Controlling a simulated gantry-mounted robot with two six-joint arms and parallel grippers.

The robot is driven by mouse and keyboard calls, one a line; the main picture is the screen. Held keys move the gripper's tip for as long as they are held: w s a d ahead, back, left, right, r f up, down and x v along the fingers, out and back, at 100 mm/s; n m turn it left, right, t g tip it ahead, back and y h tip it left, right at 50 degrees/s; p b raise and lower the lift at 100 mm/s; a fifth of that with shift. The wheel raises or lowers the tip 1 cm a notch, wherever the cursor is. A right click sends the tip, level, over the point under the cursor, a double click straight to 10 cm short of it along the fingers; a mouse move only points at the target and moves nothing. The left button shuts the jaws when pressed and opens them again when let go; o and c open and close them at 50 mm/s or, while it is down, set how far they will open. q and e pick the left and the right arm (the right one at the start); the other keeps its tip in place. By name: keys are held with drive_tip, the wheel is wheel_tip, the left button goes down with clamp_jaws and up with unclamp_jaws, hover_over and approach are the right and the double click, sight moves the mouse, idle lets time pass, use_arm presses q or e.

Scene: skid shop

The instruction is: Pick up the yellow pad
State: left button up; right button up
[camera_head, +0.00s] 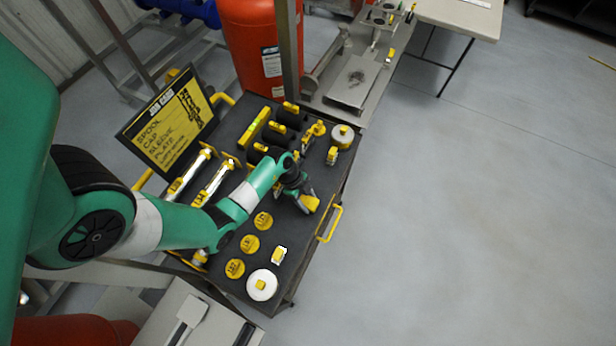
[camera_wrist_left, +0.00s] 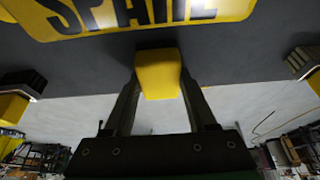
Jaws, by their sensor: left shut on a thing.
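My left gripper (camera_head: 306,200) reaches over the right side of the dark cart top (camera_head: 228,262). In the left wrist view the yellow pad (camera_wrist_left: 158,73) sits between the two dark fingers of the left gripper (camera_wrist_left: 160,95). A dark surface lies behind the pad; I cannot tell whether the pad touches it. My right gripper is in neither view.
Yellow discs (camera_head: 250,243) and a white round part (camera_head: 262,285) lie near the cart's front. Silver tubes (camera_head: 217,178) lie left of my arm. A job card board (camera_head: 168,122) stands at the left. A yellow handle (camera_head: 329,224) edges the right; floor beyond is clear.

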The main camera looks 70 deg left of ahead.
sight(312, 204)
use_arm(q)
drive_tip(key=shift+r+p, duration=0.4)
drive_tip(key=shift+r, duration=0.2)
wheel_tip(312, 204, up, 3)
drive_tip(key=shift+d+p, duration=0.1)
drive_tip(key=shift+p, duration=0.9)
drive_tip(key=s+d+r+p, duration=0.5)
drive_tip(key=s+d+r, duration=0.3)
drive_tip(key=d, duration=0.3)
drive_tip(key=shift+s+r+p, duration=0.2)
drive_tip(key=shift+r+p, duration=0.15)
drive_tip(key=shift+r, duration=0.05)
